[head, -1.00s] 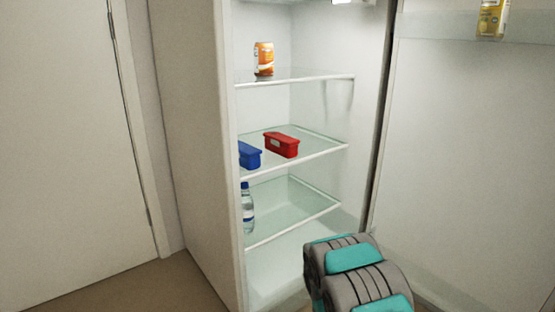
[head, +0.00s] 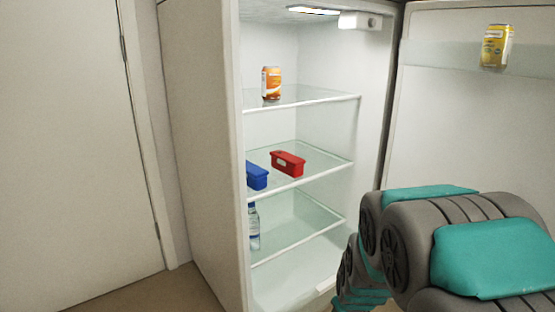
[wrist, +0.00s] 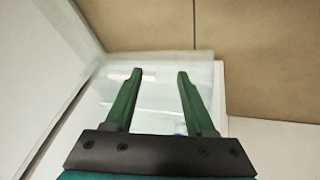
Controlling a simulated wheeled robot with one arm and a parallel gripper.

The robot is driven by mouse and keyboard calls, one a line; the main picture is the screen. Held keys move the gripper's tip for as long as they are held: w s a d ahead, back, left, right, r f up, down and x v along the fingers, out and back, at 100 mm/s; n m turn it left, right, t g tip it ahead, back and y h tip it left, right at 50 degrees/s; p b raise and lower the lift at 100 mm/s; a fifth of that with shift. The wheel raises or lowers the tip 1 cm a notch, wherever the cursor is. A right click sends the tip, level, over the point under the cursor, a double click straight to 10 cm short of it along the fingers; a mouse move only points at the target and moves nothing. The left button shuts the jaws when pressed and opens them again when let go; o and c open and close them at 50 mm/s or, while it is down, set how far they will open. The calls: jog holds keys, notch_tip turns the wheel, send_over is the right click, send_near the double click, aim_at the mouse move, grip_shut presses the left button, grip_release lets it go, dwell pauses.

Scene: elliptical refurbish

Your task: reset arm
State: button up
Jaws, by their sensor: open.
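My gripper (wrist: 160,75) shows in the wrist view with its two green fingers apart and nothing between them. Behind the fingers are a pale, glassy surface and a brown tiled floor (wrist: 265,70). In the head view my arm rises at the lower right, in front of the open fridge (head: 205,150); my gripper does not show there.
The fridge door (head: 450,130) stands open at right with a yellow can (head: 496,46) in its rack. Glass shelves hold an orange can (head: 271,83), a red box (head: 288,163), a blue box (head: 257,176) and a bottle (head: 253,228). A closed door (head: 75,150) is at left.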

jog(key=s+r+m+g+p, duration=0.1)
jog(key=s+r, duration=0.3)
jog(key=s, duration=0.6)
jog(key=s+a+r+m+g+p, duration=0.1)
jog(key=s+r+g, duration=0.2)
jog(key=s, duration=0.7)
jog(key=s+r+m+g+p, duration=0.1)
jog(key=s+r+m+g, duration=0.1)
jog(key=s+r, duration=0.5)
jog(key=s+g, duration=0.1)
jog(key=s, duration=0.2)
jog(key=shift+s+a+r+y+p, duration=0.2)
jog(key=shift+a+y+p, duration=0.1)
jog(key=shift+a+y, duration=0.1)
